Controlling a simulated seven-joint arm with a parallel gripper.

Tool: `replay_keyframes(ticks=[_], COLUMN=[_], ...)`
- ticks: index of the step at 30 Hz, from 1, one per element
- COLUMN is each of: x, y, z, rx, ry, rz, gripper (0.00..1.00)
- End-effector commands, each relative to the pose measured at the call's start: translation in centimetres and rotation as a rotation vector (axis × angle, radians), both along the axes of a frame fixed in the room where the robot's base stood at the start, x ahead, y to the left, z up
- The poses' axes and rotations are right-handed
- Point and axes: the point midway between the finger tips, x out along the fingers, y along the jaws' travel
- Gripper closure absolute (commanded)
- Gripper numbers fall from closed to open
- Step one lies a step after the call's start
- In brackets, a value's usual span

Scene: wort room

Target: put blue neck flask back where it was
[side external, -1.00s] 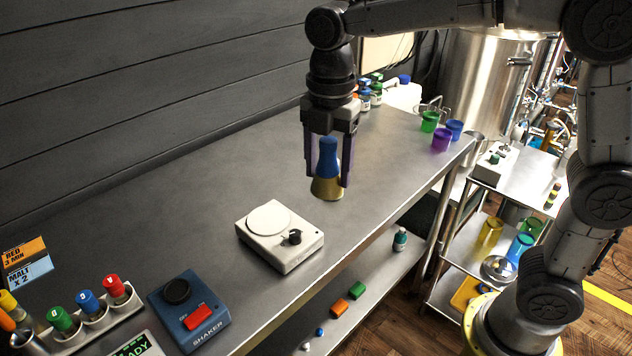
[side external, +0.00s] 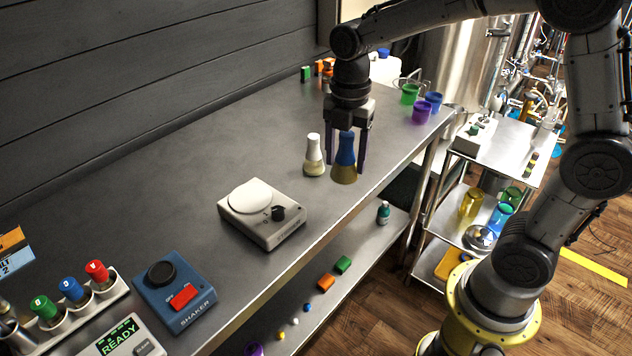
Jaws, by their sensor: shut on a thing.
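The blue neck flask (side external: 345,160) has a blue neck and a yellowish conical base. My gripper (side external: 347,163) is shut on its neck, with one purple finger on each side. The flask is upright near the front edge of the steel bench. I cannot tell whether its base touches the bench top. A similar flask with a white neck (side external: 313,157) stands on the bench just left of it, close beside my gripper's left finger.
A white stirrer plate (side external: 262,214) and a blue shaker (side external: 174,297) stand on the bench (side external: 200,170) to the left. Green, purple and blue cups (side external: 421,112) stand at the right end. Bench behind the flasks is clear.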

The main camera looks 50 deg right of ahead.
Motion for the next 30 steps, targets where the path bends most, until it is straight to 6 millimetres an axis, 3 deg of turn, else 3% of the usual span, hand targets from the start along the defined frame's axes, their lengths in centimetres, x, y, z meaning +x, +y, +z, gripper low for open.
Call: replay_keyframes(ticks=[3,12,17,24,30], x=[2.8,6.1,6.8,7.2,7.3], y=[0.1,0.1,0.2,0.2,0.2], z=[-1.3,-5.5,-6.4,-9.5,-10.0], rx=[0.0,0.0,0.0,0.0,0.001], ry=[0.003,0.0,0.001,0.001,-0.002], rz=[0.0,0.0,0.0,0.0,0.0], gripper=[1.0,1.0,1.0,1.0,1.0])
